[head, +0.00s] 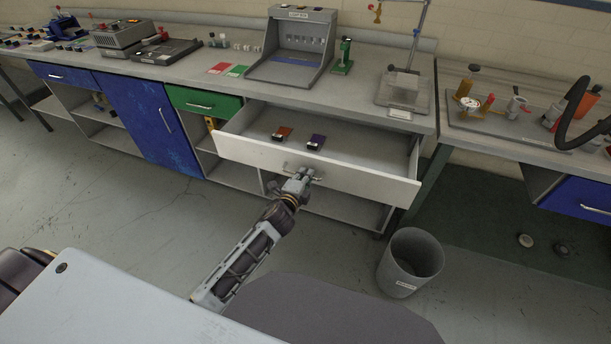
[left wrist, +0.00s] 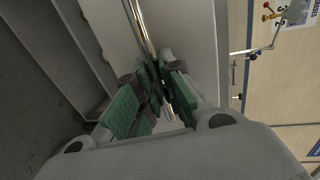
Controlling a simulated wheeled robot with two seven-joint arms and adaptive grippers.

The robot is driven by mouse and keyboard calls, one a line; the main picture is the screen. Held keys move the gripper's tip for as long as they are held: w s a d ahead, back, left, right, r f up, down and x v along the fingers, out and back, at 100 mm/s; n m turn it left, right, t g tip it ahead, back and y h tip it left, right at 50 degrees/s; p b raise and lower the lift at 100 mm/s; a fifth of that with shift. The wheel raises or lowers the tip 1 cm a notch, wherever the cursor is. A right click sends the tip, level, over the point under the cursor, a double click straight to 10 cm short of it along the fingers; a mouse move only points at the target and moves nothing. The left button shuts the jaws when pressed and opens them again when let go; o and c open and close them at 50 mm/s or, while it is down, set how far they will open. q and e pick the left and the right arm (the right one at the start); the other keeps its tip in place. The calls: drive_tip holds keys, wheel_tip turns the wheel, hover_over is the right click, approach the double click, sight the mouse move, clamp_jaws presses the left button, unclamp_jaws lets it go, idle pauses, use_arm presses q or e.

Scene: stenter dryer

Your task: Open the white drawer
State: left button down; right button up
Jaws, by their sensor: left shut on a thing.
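The white drawer (head: 350,178) stands pulled out from under the counter in the head view. Two small items, one orange-brown (head: 283,133) and one purple (head: 316,141), lie on its floor. My left gripper (head: 303,174) is at the drawer's front, shut on the metal bar handle. In the left wrist view the green-padded fingers (left wrist: 165,90) close around the shiny handle (left wrist: 141,30), with the white drawer front (left wrist: 185,30) beside it. My right gripper is not in view.
A grey waste bin (head: 411,262) stands on the floor right of the drawer. A green drawer (head: 203,102) and a blue cabinet door (head: 150,120) to the left are shut. The counter above holds a grey lab box (head: 293,45) and a green stand (head: 345,56). An open shelf lies below the drawer.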

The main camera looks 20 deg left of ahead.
use_arm(q)
drive_tip(key=c, duration=1.5)
unclamp_jaws()
drive_tip(key=v, duration=1.2)
drive_tip(key=shift+f, duration=0.1)
